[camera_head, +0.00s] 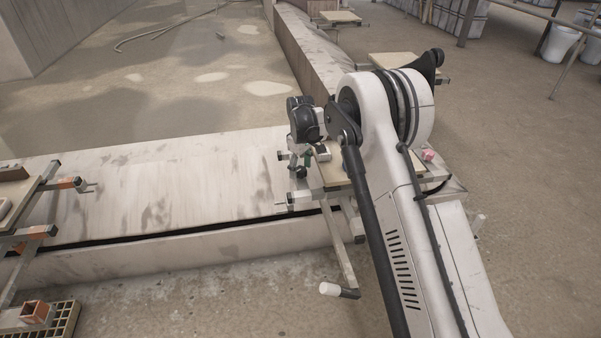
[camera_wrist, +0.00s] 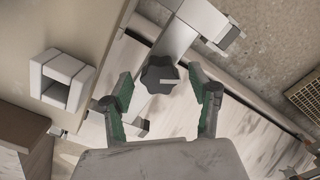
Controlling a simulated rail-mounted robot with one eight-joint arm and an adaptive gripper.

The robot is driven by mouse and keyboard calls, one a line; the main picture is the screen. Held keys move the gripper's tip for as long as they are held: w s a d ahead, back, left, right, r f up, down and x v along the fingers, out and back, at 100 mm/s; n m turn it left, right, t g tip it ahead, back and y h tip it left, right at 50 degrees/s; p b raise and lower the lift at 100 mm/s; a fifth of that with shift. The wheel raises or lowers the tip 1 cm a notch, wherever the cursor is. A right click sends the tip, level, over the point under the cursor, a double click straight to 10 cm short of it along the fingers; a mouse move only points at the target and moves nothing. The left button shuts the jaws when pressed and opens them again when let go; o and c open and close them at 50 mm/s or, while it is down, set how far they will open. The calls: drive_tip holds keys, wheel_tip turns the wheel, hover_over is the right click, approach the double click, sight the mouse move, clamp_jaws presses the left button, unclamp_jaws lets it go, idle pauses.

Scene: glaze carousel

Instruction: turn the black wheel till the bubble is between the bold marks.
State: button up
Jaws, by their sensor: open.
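My gripper (camera_wrist: 159,82) is open, with one green-padded finger on each side of the wheel and a visible gap on both sides. In the head view my gripper (camera_head: 299,162) points down at the edge of a board-topped frame; the wheel is hard to make out there. I cannot make out the bubble or the bold marks in either view.
A white block with a dark opening (camera_wrist: 62,80) stands on the tan board (camera_wrist: 50,30) left of the wheel. A similar board-topped frame (camera_head: 22,200) is at the far left. A grating (camera_head: 48,322) lies at lower left. The pale slab (camera_head: 150,190) between is mostly clear.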

drive_tip(key=shift+f, duration=0.45)
drive_tip(key=c, duration=1.1)
drive_tip(key=shift+c, duration=0.2)
drive_tip(key=shift+m, duration=0.3)
drive_tip(key=m, duration=0.3)
drive_tip(key=shift+m, duration=1.7)
